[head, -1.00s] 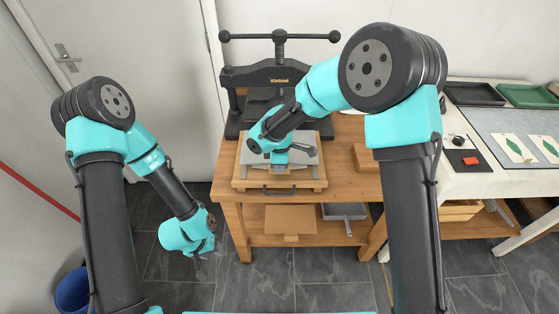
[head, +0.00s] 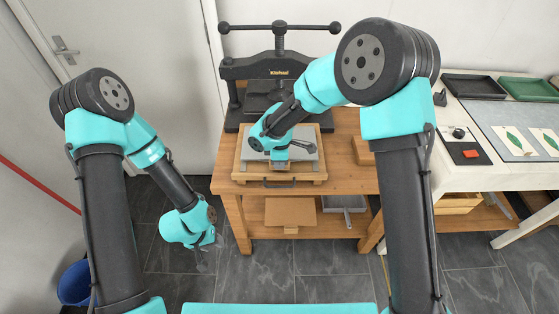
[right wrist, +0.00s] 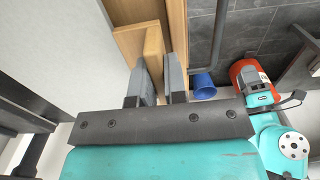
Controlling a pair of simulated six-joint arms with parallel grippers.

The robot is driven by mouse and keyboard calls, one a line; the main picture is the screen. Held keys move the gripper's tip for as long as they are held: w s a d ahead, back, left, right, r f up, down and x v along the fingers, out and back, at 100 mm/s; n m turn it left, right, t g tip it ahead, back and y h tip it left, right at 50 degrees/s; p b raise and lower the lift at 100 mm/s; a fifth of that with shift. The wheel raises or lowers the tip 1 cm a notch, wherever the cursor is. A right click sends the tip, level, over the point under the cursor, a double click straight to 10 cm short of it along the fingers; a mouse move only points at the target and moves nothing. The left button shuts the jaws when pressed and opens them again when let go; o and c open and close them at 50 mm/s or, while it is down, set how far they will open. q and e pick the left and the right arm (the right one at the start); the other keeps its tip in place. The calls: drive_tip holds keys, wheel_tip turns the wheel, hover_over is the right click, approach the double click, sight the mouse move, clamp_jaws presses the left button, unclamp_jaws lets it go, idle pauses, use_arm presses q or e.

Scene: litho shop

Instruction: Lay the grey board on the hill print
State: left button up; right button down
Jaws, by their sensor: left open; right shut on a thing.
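The grey board (head: 306,147) is over the wooden bed (head: 237,171) of the press, roughly square with it. My right gripper (head: 281,168) is at the board's front edge, partly hidden by my own wrist. In the right wrist view a broad pale grey surface lies left of the jaws (right wrist: 162,75), and they are shut on a pale wooden block (right wrist: 154,43), seemingly the board's grip. I cannot tell whether the board touches the bed. The hill print is not visible. My left gripper (head: 203,262) is open, low over the floor at left, away from the table.
The black press (head: 262,71) stands behind the bed. A wooden block (head: 362,151) sits right of it on the wooden table (head: 345,125). The white table (head: 470,178) at right bears trays and leaf prints. A blue bucket (head: 75,287) is at lower left.

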drive_tip(key=shift+f, duration=0.35)
idle(0.3)
drive_tip(key=c, duration=1.1)
unclamp_jaws()
wheel_tip(320, 180, up, 17)
drive_tip(key=shift+r, duration=0.2)
drive_tip(key=shift+f, duration=0.15)
